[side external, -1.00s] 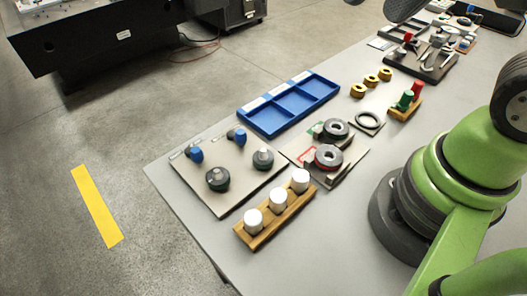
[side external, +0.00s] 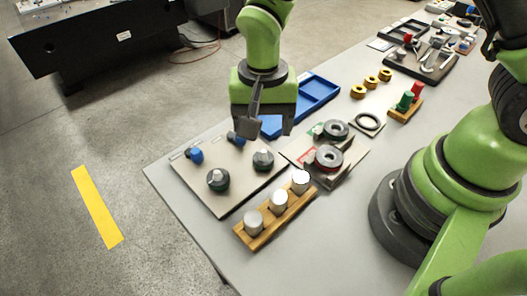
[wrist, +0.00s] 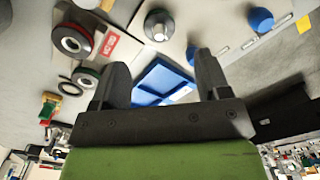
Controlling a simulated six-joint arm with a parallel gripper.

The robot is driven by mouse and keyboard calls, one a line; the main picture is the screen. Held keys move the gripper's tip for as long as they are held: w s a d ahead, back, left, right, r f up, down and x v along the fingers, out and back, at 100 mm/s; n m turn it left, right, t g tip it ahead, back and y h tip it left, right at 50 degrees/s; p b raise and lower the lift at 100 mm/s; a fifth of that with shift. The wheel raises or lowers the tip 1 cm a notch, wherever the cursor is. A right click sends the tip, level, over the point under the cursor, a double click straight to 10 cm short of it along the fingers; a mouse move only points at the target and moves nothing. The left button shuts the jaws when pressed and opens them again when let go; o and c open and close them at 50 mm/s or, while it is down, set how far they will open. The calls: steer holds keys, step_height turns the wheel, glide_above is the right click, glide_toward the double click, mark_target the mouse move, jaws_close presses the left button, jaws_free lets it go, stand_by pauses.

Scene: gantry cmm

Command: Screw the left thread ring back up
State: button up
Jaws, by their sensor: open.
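On a pale board (side external: 238,193) in the side view stand two dark round threaded-looking pieces. The left one (side external: 218,180) is dark with a grey top; the right one (side external: 263,160) is similar and also shows in the wrist view (wrist: 158,25). The left one is not in the wrist view. My gripper (side external: 266,128) is open and empty, raised above the board's back right and the blue tray. Its two fingers also show in the wrist view (wrist: 161,72). Nothing is between them.
Two blue-topped pieces (side external: 195,156) stand at the board's back. A blue tray (side external: 318,94) lies behind. A red-marked ring (side external: 328,158) and a green-marked ring (side external: 336,130) sit to the right. A wooden rack (side external: 262,229) with white cylinders stands in front.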

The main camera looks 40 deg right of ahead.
mark_target(264, 151)
step_height(264, 151, down, 8)
stand_by(0.4)
steer(key=shift+c, duration=0.3)
steer(key=c, duration=0.9)
